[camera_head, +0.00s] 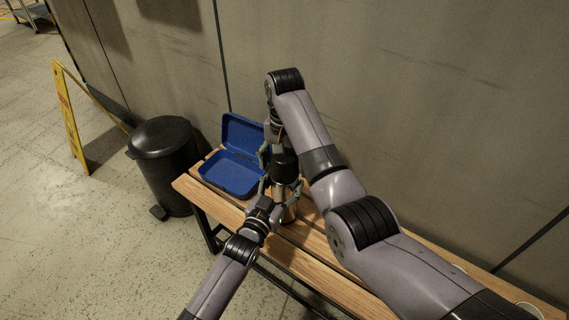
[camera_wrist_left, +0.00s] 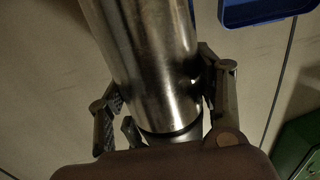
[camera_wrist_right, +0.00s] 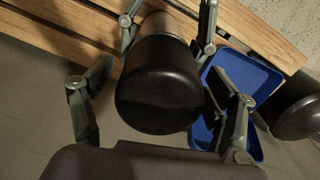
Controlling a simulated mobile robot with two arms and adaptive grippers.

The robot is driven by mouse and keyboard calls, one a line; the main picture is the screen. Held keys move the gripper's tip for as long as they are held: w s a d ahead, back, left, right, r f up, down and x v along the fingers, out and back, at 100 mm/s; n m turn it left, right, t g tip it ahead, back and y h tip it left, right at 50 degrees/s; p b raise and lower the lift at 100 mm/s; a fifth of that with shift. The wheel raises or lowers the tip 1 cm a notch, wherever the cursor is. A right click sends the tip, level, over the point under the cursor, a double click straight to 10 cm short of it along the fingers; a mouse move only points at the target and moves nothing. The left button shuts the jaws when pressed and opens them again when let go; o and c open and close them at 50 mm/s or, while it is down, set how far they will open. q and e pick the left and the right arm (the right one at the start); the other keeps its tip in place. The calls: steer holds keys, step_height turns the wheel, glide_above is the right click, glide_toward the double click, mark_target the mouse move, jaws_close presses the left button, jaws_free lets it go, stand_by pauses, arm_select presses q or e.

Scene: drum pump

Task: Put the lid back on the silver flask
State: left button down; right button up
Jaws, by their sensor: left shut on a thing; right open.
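An open blue box (camera_head: 232,173) sits on the wooden bench (camera_head: 200,194), left of the flask. A black bin (camera_head: 163,165) stands on the floor beyond the bench's left end, with a yellow sign (camera_head: 70,120) farther left. The wall is close behind the bench.

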steer(key=shift+r, duration=2.2)
steer(key=shift+c, duration=0.3)
steer(key=shift+w+a+r+n, duration=0.15)
steer(key=shift+w+r+n, duration=0.1)
steer(key=shift+r+n, duration=0.3)
steer(key=r+n, duration=0.1)
steer(key=n, duration=0.1)
steer(key=w+n, duration=0.1)
steer(key=n, duration=0.1)
steer(key=a+r+n+t, duration=0.1)
steer(key=n, duration=0.1)
steer(key=shift+w+a+r+n, duration=0.1)
steer(key=shift+w+r+n, duration=0.05)
steer(key=shift+r+n, duration=0.5)
steer(key=shift+n, duration=0.9)
steer(key=n, duration=0.2)
steer(key=shift+n, duration=0.4)
steer(key=n, duration=0.2)
steer(key=s+n, duration=0.1)
steer(key=shift+d+f+n, duration=0.1)
steer(key=shift+d+n, duration=0.2)
steer(key=n, duration=0.2)
steer(key=d+n+g, duration=0.1)
steer(key=shift+s+f, duration=0.35)
steer(key=shift+s, duration=0.05)
